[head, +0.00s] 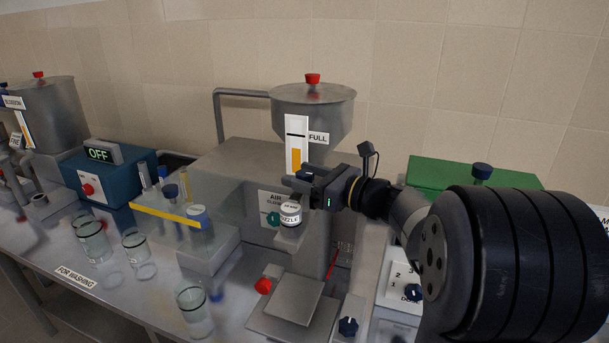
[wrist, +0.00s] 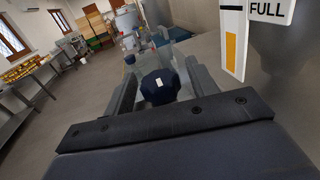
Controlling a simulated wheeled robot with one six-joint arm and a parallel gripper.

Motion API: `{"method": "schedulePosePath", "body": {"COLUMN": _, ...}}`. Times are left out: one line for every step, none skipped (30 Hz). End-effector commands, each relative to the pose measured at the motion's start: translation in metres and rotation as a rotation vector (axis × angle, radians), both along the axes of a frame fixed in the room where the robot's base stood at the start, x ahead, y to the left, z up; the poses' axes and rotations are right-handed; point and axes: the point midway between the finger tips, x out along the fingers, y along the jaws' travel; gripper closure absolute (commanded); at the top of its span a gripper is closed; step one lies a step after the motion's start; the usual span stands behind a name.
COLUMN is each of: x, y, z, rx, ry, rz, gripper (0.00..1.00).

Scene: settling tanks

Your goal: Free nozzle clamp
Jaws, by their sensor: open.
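The nozzle (head: 291,215) is a pale cylinder with a "NOZZLE" label, under the front of the steel machine with the cone hopper (head: 318,108). A dark blue faceted knob (wrist: 160,86) with a white mark, which looks like the nozzle clamp's, sits between my fingers in the wrist view. My gripper (head: 298,180) is open just above the nozzle, and its fingers (wrist: 155,88) stand on both sides of the knob. I cannot tell whether they touch it. In the head view my gripper mostly hides the knob.
A "FULL" level gauge (head: 297,146) stands close behind my gripper. A plate (head: 294,299), a red knob (head: 263,286) and a dark blue knob (head: 348,326) are below. Glass beakers (head: 195,310) stand left. A green box (head: 425,172) is at right.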

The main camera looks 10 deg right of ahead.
Motion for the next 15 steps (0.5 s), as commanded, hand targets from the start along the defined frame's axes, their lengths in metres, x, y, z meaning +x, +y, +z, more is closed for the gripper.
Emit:
{"method": "schedulePosePath", "body": {"x": -0.0001, "y": -0.0001, "z": 0.0000, "rx": 0.000, "ry": 0.000, "rz": 0.000, "gripper": 0.45}}
{"method": "schedulePosePath", "body": {"x": -0.0001, "y": -0.0001, "z": 0.0000, "rx": 0.000, "ry": 0.000, "rz": 0.000, "gripper": 0.45}}
{"method": "schedulePosePath", "body": {"x": -0.0001, "y": -0.0001, "z": 0.0000, "rx": 0.000, "ry": 0.000, "rz": 0.000, "gripper": 0.45}}
{"method": "schedulePosePath", "body": {"x": -0.0001, "y": -0.0001, "z": 0.0000, "rx": 0.000, "ry": 0.000, "rz": 0.000, "gripper": 0.47}}
{"method": "schedulePosePath", "body": {"x": -0.0001, "y": -0.0001, "z": 0.0000, "rx": 0.000, "ry": 0.000, "rz": 0.000, "gripper": 0.49}}
{"method": "schedulePosePath", "body": {"x": -0.0001, "y": -0.0001, "z": 0.0000, "rx": 0.000, "ry": 0.000, "rz": 0.000, "gripper": 0.53}}
{"method": "schedulePosePath", "body": {"x": -0.0002, "y": -0.0002, "z": 0.0000, "rx": 0.000, "ry": 0.000, "rz": 0.000, "gripper": 0.55}}
{"method": "schedulePosePath", "body": {"x": -0.0002, "y": -0.0002, "z": 0.0000, "rx": 0.000, "ry": 0.000, "rz": 0.000, "gripper": 0.57}}
{"method": "schedulePosePath", "body": {"x": -0.0003, "y": -0.0001, "z": 0.0000, "rx": 0.000, "ry": 0.000, "rz": 0.000, "gripper": 0.61}}
{"method": "schedulePosePath", "body": {"x": -0.0003, "y": -0.0001, "z": 0.0000, "rx": 0.000, "ry": 0.000, "rz": 0.000, "gripper": 0.63}}
{"method": "schedulePosePath", "body": {"x": -0.0003, "y": -0.0001, "z": 0.0000, "rx": 0.000, "ry": 0.000, "rz": 0.000, "gripper": 0.66}}
{"method": "schedulePosePath", "body": {"x": -0.0003, "y": -0.0001, "z": 0.0000, "rx": 0.000, "ry": 0.000, "rz": 0.000, "gripper": 0.69}}
{"method": "schedulePosePath", "body": {"x": -0.0003, "y": -0.0001, "z": 0.0000, "rx": 0.000, "ry": 0.000, "rz": 0.000, "gripper": 0.71}}
{"method": "schedulePosePath", "body": {"x": -0.0004, "y": -0.0002, "z": 0.0000, "rx": 0.000, "ry": 0.000, "rz": 0.000, "gripper": 0.74}}
{"method": "schedulePosePath", "body": {"x": -0.0004, "y": -0.0002, "z": 0.0000, "rx": 0.000, "ry": 0.000, "rz": 0.000, "gripper": 0.77}}
